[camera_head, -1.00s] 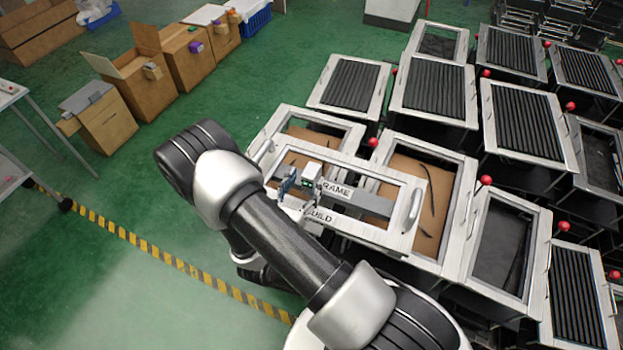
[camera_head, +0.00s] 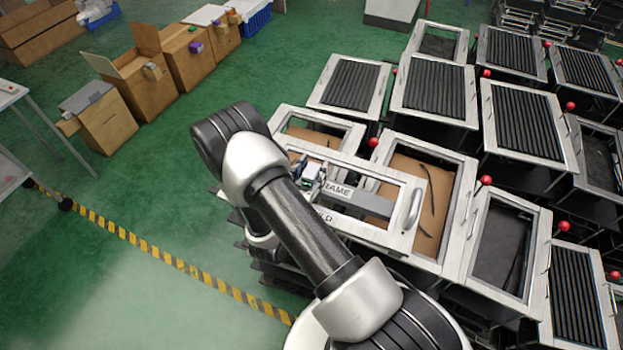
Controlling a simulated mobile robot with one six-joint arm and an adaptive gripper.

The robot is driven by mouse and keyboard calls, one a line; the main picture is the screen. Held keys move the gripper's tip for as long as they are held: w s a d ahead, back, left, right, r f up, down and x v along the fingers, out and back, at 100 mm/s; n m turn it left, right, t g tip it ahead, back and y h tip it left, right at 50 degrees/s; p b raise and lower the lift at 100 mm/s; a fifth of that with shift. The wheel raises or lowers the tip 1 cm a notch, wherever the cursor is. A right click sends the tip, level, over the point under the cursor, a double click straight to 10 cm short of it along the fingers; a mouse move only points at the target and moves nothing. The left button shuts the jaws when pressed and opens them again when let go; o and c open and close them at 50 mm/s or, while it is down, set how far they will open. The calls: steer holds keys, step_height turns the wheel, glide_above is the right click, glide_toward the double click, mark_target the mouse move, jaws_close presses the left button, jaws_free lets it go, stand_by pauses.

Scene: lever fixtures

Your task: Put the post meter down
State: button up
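A small white device with a dark green patch, which looks like the post meter (camera_head: 311,171), is at the upper left part of the white frame fixture, just left of the "FRAME" label. My gripper (camera_head: 301,172) is right at it, and only small dark finger parts show beside it. My arm's wrist covers most of the gripper from the left and front. I cannot tell whether the fingers are closed on the device or whether it rests on the fixture.
The white frame fixture (camera_head: 400,237) has a curved handle (camera_head: 412,208) at its right end. Several slatted or open-topped carts with red knobs crowd the right. Cardboard boxes (camera_head: 146,103) stand at upper left. Green floor (camera_head: 130,205) with a striped line is clear at left.

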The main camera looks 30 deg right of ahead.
jaws_close()
stand_by(0.3)
steer(key=shift+r, duration=0.1)
